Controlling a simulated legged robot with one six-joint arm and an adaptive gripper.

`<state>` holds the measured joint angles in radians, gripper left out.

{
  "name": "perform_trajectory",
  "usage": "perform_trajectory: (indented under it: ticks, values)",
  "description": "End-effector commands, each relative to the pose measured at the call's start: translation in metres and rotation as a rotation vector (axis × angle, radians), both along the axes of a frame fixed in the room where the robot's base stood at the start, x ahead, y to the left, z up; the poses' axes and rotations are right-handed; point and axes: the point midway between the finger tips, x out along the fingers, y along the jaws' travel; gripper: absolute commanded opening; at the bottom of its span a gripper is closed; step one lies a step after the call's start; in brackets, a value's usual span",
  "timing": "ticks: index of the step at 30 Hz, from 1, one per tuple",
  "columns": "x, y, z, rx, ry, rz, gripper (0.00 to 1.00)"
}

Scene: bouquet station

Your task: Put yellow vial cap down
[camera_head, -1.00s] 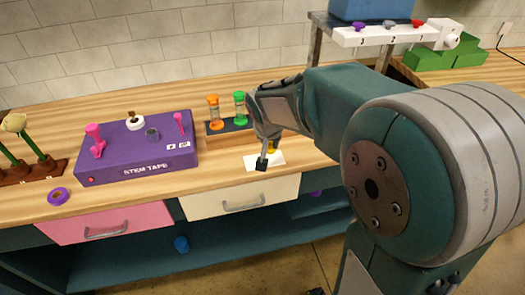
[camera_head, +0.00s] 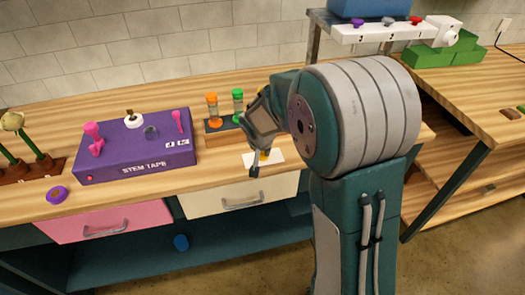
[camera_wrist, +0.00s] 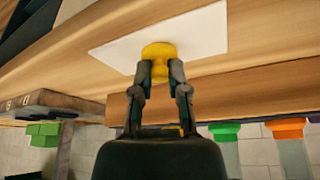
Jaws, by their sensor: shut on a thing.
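The yellow vial cap (camera_wrist: 158,50) is between my fingertips in the wrist view, over the white card (camera_wrist: 200,32). I cannot tell whether the cap touches the card. My gripper (camera_wrist: 158,74) is shut on the cap. In the head view, my gripper (camera_head: 255,170) is low at the card (camera_head: 276,160) near the front edge of the bench, and only a bit of yellow shows beside the fingers.
Behind the card, a wooden rack (camera_head: 222,139) holds vials with orange (camera_head: 212,98) and green (camera_head: 238,93) caps. The purple stem tape box (camera_head: 135,160) stands left. A cream drawer (camera_head: 240,195) is below the card.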

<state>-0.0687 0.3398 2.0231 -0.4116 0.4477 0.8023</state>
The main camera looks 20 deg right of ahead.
Motion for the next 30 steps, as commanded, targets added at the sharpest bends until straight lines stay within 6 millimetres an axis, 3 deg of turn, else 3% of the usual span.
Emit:
perform_trajectory:
  ticks: [1, 3, 4, 17, 20, 30]
  values:
    - [0.0, 0.0, -0.002, 0.0, 0.001, 0.0, 0.05]
    - [0.0, 0.0, -0.002, 0.0, 0.0, 0.0, 0.43]
    - [0.0, 0.0, -0.002, 0.0, 0.001, 0.0, 0.55]
    - [0.0, 0.0, 0.002, 0.0, -0.001, -0.001, 0.55]
    - [-0.004, 0.002, 0.013, 0.001, -0.004, -0.001, 0.55]
    - [-0.029, 0.013, 0.077, 0.001, -0.005, 0.0, 0.55]
